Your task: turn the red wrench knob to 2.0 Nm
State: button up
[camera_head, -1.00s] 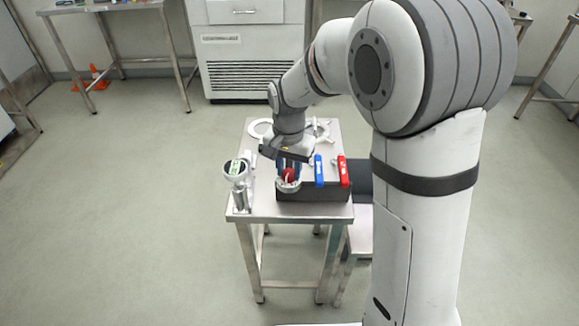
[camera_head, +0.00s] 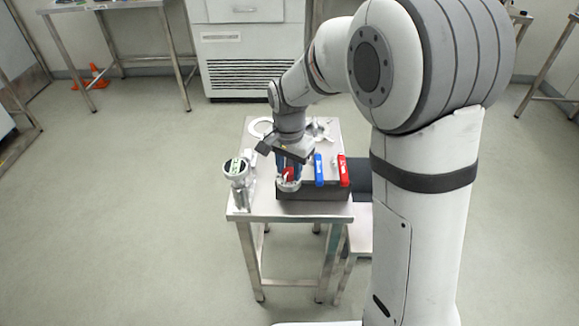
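The red wrench knob (camera_head: 288,174) sits in a round metal ring at the front left of a dark box (camera_head: 310,193) on a small steel table. My gripper (camera_head: 289,170) points down over the knob, its blue fingers on either side of it. The fingers look shut on the knob, though they partly hide it. A round gauge (camera_head: 237,168) with a small greenish display stands on a metal post left of the knob. Its reading is too small to make out.
A blue handle (camera_head: 319,169) and a red handle (camera_head: 343,170) stand on the box, close to the right of my gripper. Metal rings lie at the back of the table (camera_head: 243,213). The floor around is mostly clear.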

aim_at(290, 171)
jog(key=o, duration=0.4)
jog(key=shift+r+p, duration=0.35)
jog(key=shift+r, duration=3.55)
jog(key=shift+s+d+r, duration=0.1)
jog(key=shift+d+r, duration=0.05)
jog(key=s+d+r+n+t+p, duration=0.1)
jog(key=s+d+r+n, duration=0.1)
jog(key=s+d, duration=0.2)
jog(key=s+d+r+n+p, duration=0.2)
jog(key=s+d, duration=0.3)
jog(key=s, duration=0.3)
jog(key=s+d+r+n+t+p, duration=0.1)
jog(key=s+d+r+n, duration=0.1)
jog(key=s+d, duration=0.3)
jog(key=shift+s+r+t+p, duration=0.1)
jog(key=shift+s+t+p, duration=0.25)
jog(key=shift+s, duration=0.55)
